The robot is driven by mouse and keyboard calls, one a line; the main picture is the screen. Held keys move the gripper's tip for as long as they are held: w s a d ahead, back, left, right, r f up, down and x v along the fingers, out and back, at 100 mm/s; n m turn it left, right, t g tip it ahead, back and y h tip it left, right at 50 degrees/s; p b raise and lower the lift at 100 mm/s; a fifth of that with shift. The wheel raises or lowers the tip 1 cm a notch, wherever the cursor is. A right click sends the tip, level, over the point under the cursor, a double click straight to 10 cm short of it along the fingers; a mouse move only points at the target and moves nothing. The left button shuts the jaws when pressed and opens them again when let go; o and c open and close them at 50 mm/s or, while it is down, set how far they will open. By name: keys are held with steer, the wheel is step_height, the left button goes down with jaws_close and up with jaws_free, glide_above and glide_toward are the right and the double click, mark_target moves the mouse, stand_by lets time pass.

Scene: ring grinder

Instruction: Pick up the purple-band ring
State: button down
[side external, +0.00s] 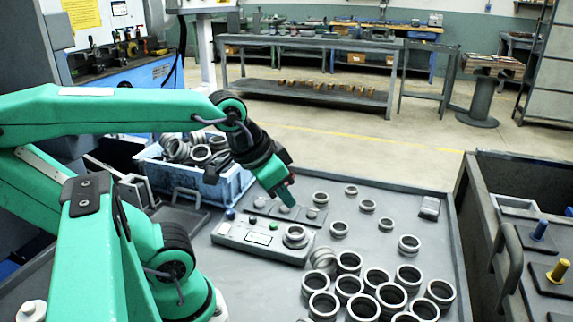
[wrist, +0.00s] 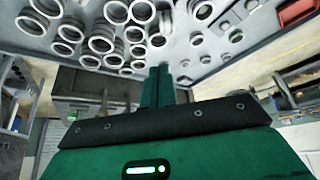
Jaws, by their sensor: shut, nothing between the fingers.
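Many grey metal rings (side external: 391,295) stand or lie on the grey table, and I cannot make out a purple band on any of them. They also show across the top of the wrist view (wrist: 102,40). One ring (side external: 295,236) sits on the grey control box (side external: 230,234). My gripper (side external: 287,202) is shut and empty, pointing down above the far side of that box, left of the loose rings. In the wrist view my gripper (wrist: 160,72) shows its closed fingers just below the rings.
A blue crate (side external: 233,188) full of rings stands behind the control box. A dark bin (side external: 497,250) with a handle, a blue peg (side external: 540,229) and a yellow peg (side external: 558,270) borders the table at right.

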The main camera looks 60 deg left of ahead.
steer(key=c, duration=2.2)
jaws_free()
steer(key=c, duration=0.6)
jaws_free()
steer(key=shift+w, duration=0.1)
steer(key=w+a+f+g, duration=0.2)
steer(key=a+f, duration=0.1)
steer(key=f, duration=0.1)
steer(key=w+a+f+n+g, duration=0.1)
steer(key=w+a+f, duration=0.2)
steer(key=a+f, duration=0.1)
steer(key=w+a+f+g, duration=0.2)
steer(key=w+a+f, duration=0.1)
steer(key=a+f, duration=0.1)
steer(key=shift+w+a+f+g, duration=0.1)
steer(key=shift+a+g, duration=0.05)
steer(key=shift+g, duration=0.15)
steer(key=shift+f, duration=1.3)
